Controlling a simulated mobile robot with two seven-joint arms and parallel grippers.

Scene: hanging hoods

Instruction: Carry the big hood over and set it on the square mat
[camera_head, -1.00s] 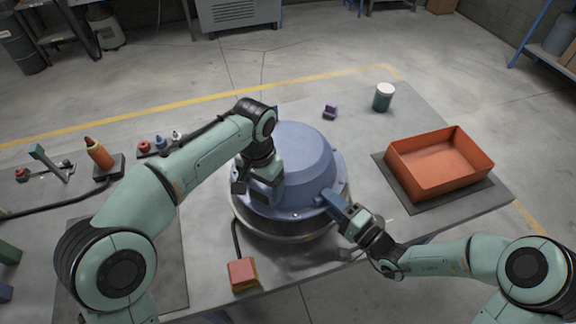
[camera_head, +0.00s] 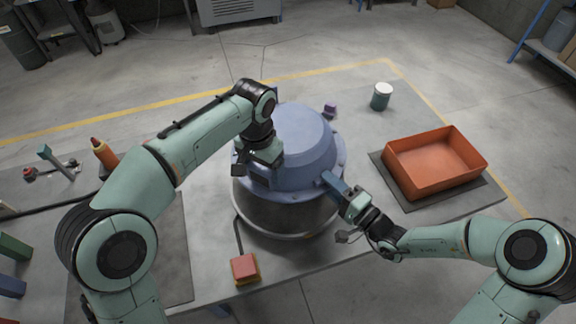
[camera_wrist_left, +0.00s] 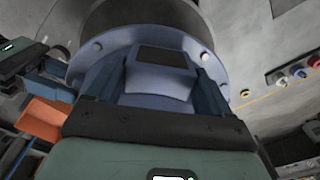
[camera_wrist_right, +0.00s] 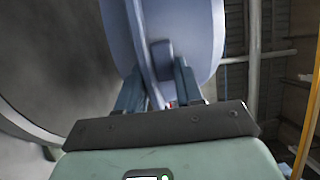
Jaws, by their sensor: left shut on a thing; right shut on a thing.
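The big hood (camera_head: 300,145) is a blue dome with a bolted flange, held roughly level above the dark round base (camera_head: 290,215). My left gripper (camera_head: 262,172) is shut on a blue lug at the hood's left side; the left wrist view shows the hood's flange (camera_wrist_left: 150,40) close up. My right gripper (camera_head: 338,190) is shut on a blue handle at the hood's lower right, also seen in the right wrist view (camera_wrist_right: 160,60). A dark grey mat (camera_head: 178,270), probably the square mat, lies at front left, largely hidden by my left arm.
An orange bin (camera_head: 420,185) stands on another dark mat (camera_head: 482,188) at the right. A red-topped block (camera_head: 244,265) with a cable lies near the front edge.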

